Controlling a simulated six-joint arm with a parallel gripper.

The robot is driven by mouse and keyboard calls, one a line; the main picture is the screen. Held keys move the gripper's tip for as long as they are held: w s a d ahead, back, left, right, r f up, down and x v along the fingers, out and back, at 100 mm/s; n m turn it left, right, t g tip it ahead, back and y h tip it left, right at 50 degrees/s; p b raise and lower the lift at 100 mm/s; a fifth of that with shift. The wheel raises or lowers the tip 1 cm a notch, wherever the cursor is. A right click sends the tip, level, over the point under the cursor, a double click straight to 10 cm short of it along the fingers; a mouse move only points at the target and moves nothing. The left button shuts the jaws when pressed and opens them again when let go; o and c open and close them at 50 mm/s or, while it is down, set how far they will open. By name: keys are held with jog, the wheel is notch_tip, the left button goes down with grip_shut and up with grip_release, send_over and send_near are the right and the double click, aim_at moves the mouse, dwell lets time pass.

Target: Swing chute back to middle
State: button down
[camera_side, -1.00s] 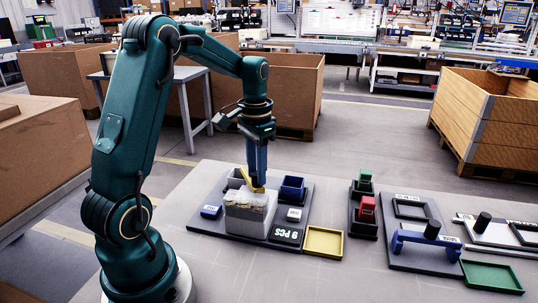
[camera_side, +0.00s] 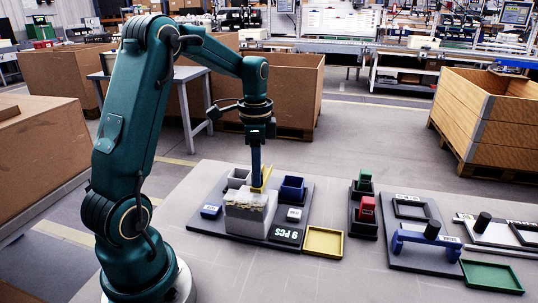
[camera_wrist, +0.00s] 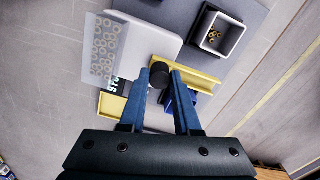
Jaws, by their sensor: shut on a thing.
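The yellow chute (camera_side: 266,176) sits at the grey and white feeder block (camera_side: 246,219). In the wrist view the chute (camera_wrist: 201,76) runs out to the right, pointing between the grey bin (camera_wrist: 204,43) and the blue bin (camera_wrist: 193,97). My gripper (camera_side: 256,184) reaches down to the chute from above. In the wrist view my gripper (camera_wrist: 161,76) has its two blue fingers shut on the black knob (camera_wrist: 159,69) at the chute's inner end. The grey bin holds a few brass rings. My finger partly hides the blue bin.
The feeder's clear hopper (camera_wrist: 101,44) holds many rings. The yellow tray (camera_side: 323,242) and a "9 PCS" sign (camera_side: 286,235) are at the front. The table between these stations is clear.

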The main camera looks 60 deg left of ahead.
dwell(0.4)
jog(key=c, duration=0.6)
grip_release()
jog(key=shift+r, duration=2.6)
